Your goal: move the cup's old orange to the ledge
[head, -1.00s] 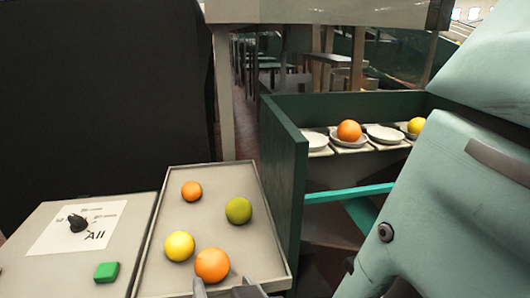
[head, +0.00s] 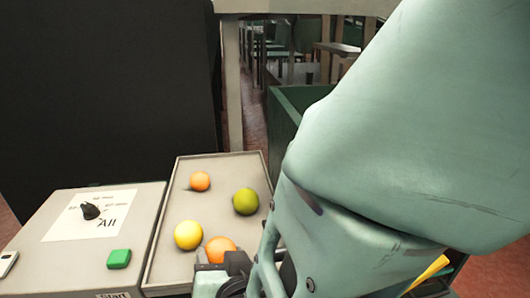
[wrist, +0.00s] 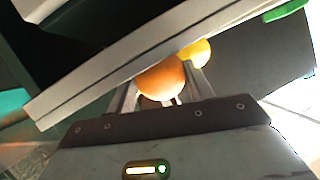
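My gripper (wrist: 160,84) has its two fingers spread on either side of a large orange (wrist: 160,79). I cannot tell whether they touch it. In the head view this orange (head: 220,247) lies at the near end of the tray-like ledge (head: 165,245), partly covered by my gripper (head: 222,262). A smaller orange (head: 200,181), a green fruit (head: 246,201) and a yellow fruit (head: 188,235) also lie on the ledge. The yellow one shows in the wrist view (wrist: 196,52). The cups and their fruit are hidden behind my arm.
A control box with a dial (head: 91,211) and a green button (head: 118,259) stands left of the ledge. A dark green wall (head: 284,125) stands to the right, mostly behind my arm. The ledge's rim (wrist: 110,72) runs close beside my fingers.

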